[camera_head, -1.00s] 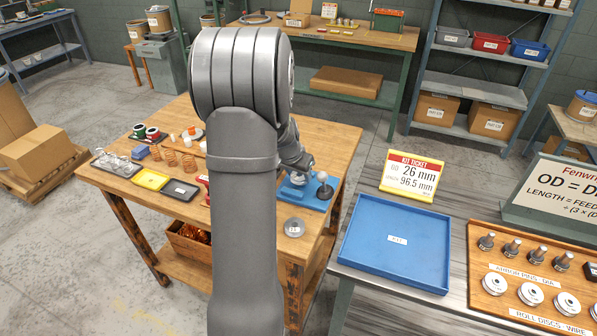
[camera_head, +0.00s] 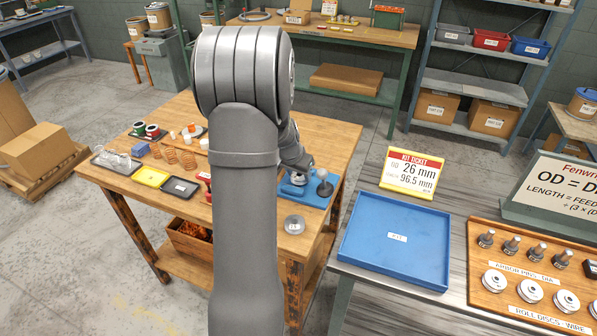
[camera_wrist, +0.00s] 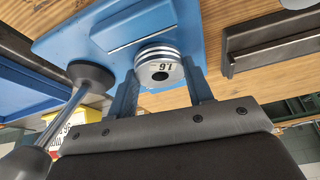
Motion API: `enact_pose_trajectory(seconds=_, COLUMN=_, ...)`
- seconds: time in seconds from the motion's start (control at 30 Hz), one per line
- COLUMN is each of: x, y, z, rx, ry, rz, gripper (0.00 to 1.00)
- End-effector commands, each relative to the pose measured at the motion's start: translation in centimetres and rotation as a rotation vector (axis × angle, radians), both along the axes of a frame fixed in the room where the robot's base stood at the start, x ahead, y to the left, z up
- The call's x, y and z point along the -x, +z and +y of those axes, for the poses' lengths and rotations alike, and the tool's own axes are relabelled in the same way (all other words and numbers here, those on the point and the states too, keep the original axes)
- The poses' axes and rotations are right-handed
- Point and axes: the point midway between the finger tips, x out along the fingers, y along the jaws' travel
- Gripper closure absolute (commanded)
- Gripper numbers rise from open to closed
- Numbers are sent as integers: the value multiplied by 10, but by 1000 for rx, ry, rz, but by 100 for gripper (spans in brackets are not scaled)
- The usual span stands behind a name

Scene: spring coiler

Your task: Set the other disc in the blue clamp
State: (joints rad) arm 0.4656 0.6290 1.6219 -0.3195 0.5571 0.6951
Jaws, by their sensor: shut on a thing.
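The blue clamp (camera_head: 318,197) stands on the wooden table near its right edge, partly hidden by my arm. My gripper (camera_wrist: 164,84) is shut on a grey metal disc marked 1.6 (camera_wrist: 166,73), a finger on each side. The disc is at the blue clamp; I cannot tell whether it rests in it. Another grey disc (camera_head: 294,225) lies flat on the table in front of the clamp.
A blue kit tray (camera_head: 397,240) and a kit ticket reading 26 mm (camera_head: 412,173) are on the metal bench at right. A wooden board (camera_head: 540,275) there holds arbor pins and roll discs. Yellow (camera_head: 152,178) and dark trays and copper springs (camera_head: 187,160) lie left on the table.

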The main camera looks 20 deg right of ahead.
Motion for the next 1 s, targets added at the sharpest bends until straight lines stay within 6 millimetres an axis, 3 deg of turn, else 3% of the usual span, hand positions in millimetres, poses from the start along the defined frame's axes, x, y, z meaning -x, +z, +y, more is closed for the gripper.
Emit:
enact_pose_trajectory(seconds=0.47, x=0, y=-1, z=0, rx=0, ry=0, rz=-1, gripper=88)
enact_pose_trajectory(seconds=0.5, x=0, y=-1, z=0, rx=0, ry=0, rz=-1, gripper=49)
enact_pose_trajectory(seconds=0.6, x=0, y=-1, z=0, rx=1, ry=0, rz=-1, gripper=30)
enact_pose_trajectory(seconds=0.8, x=0, y=-1, z=0, rx=1, ry=0, rz=-1, gripper=28)
enact_pose_trajectory(seconds=0.9, x=0, y=-2, z=0, rx=-1, ry=1, rz=1, gripper=13)
enact_pose_trajectory(seconds=1.0, x=0, y=-2, z=0, rx=-1, ry=0, rz=1, gripper=13)
